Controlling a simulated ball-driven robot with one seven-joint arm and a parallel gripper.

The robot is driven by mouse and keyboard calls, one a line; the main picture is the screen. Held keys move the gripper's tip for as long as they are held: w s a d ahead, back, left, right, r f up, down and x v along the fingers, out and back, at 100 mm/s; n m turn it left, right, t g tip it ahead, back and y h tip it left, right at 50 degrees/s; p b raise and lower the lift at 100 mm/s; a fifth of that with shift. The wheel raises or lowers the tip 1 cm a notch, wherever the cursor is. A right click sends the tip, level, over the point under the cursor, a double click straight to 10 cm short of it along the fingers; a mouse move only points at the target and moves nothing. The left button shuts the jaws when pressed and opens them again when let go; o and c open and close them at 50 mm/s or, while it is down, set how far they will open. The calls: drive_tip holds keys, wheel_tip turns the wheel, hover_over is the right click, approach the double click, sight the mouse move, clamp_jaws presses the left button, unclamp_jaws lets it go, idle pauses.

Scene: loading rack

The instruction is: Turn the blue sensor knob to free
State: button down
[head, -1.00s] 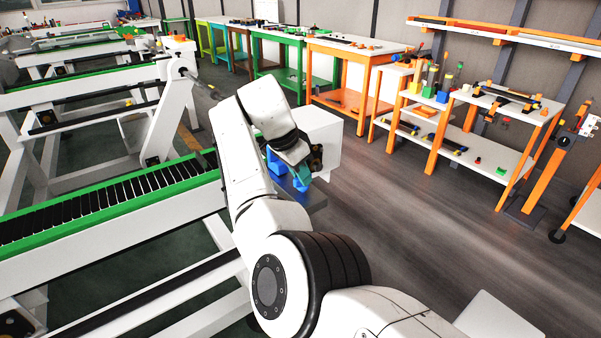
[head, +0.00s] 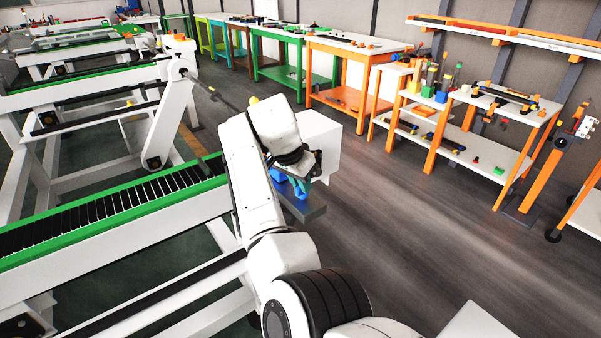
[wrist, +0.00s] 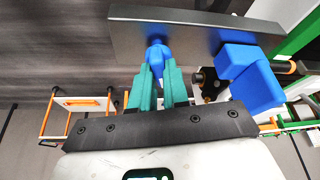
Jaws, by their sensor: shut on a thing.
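The blue sensor knob (wrist: 157,52) sits against a dark grey plate (wrist: 190,30) in the wrist view. My gripper (wrist: 158,72) has two teal fingers, which are shut on the knob from its two sides. A larger blue block (wrist: 248,78) is fixed to the same plate, to the right of the fingers and apart from them. In the head view the plate (head: 306,210) shows below my gripper, with the blue parts partly hidden by my arm. The knob's exact turn angle cannot be read.
A conveyor with a green edge (head: 120,212) and black rollers runs to the left of my arm. Orange-legged benches (head: 434,150) line the far right. The floor between is clear.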

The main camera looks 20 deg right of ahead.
drive_tip(key=n+p, duration=0.1)
drive_tip(key=n+t+y+p, duration=0.1)
drive_tip(key=n+p, duration=0.2)
drive_tip(key=p, duration=0.1)
drive_tip(key=shift+s+d+r+n, duration=0.1)
drive_tip(key=shift+d+r+n, duration=0.05)
drive_tip(key=shift+r+n, duration=0.15)
drive_tip(key=n+y+p, duration=0.1)
drive_tip(key=n+p, duration=0.2)
drive_tip(key=shift+d+n+t+y+p, duration=0.1)
drive_tip(key=shift+n+t+y+p, duration=0.2)
drive_tip(key=shift+t+y, duration=0.1)
drive_tip(key=n+y+p, duration=0.1)
drive_tip(key=n+p, duration=0.1)
drive_tip(key=n, duration=0.1)
drive_tip(key=shift+d+f, duration=0.1)
drive_tip(key=shift+f+n+y+p, duration=0.1)
drive_tip(key=shift+n+y+p, duration=0.6)
drive_tip(key=shift+n, duration=0.9)
drive_tip(key=c, duration=1.1)
unclamp_jaws()
drive_tip(key=shift+f, duration=0.1)
drive_tip(key=b+v, duration=0.1)
drive_tip(key=v, duration=0.9)
drive_tip(key=shift+s+r, duration=0.1)
drive_tip(key=shift+r, duration=0.3)
